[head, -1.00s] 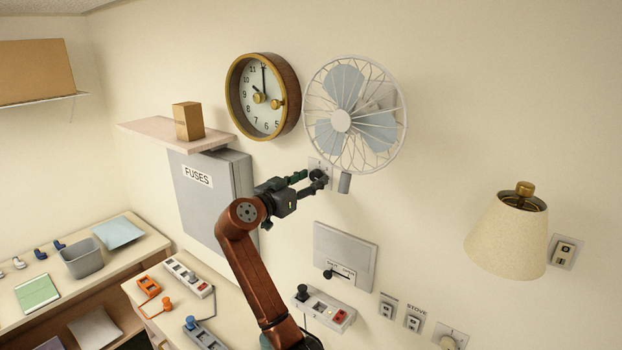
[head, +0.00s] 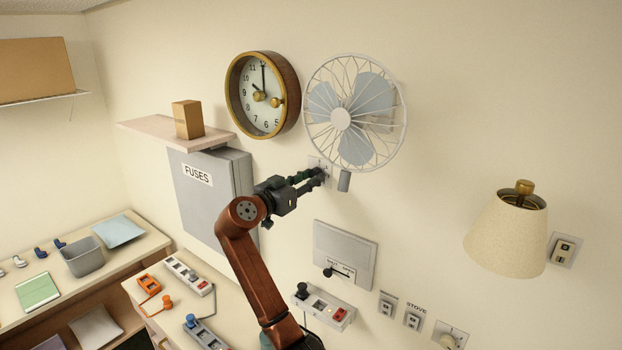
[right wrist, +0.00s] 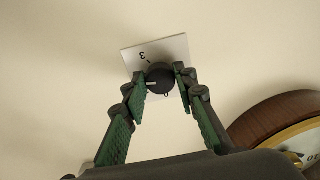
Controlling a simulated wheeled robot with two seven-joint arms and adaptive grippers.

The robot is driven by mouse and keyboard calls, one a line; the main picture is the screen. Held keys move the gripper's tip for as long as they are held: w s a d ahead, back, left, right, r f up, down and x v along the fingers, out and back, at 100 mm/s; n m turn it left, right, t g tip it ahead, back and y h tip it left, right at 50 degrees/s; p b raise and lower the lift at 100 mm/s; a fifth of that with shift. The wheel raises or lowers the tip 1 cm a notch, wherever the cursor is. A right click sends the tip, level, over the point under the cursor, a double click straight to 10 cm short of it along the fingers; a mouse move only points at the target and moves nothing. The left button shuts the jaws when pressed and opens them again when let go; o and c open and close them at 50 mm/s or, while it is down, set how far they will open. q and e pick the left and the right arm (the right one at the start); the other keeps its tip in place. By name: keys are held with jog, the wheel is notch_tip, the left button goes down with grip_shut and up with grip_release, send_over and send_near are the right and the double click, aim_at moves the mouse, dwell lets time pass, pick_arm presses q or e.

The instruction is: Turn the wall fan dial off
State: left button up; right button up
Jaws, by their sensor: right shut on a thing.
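The wall fan dial is a round black knob (right wrist: 157,79) with a pale pointer line, on a square white plate (right wrist: 181,43). In the right wrist view the pointer faces left; a "3" shows above it and part of a mark below right. My right gripper (right wrist: 159,82) is shut on the knob, one green-padded finger on each side. In the head view the right gripper (head: 320,176) is at the wall plate just below the fan (head: 340,120), and its fingers largely hide the knob. My left gripper is not in view.
A clock (head: 262,97) hangs left of the fan, and a grey fuse box (head: 205,200) sits below a shelf. A grey wall panel (head: 345,252) is below.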

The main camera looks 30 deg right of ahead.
jog(key=n, duration=0.2)
jog(key=n+p, duration=0.1)
jog(key=shift+r+n, duration=0.2)
jog(key=shift+n, duration=0.2)
jog(key=n, duration=0.2)
jog(key=shift+n+p, duration=0.35)
jog(key=shift+n, duration=0.05)
jog(key=n+p, duration=0.2)
jog(key=n, duration=0.3)
jog(key=shift+s+r, duration=0.1)
jog(key=shift+r, duration=0.05)
jog(key=n+p, duration=0.2)
jog(key=n, duration=0.2)
jog(key=shift+p, duration=0.3)
jog(key=shift+n+p, duration=1.3)
jog(key=shift+n, duration=0.7)
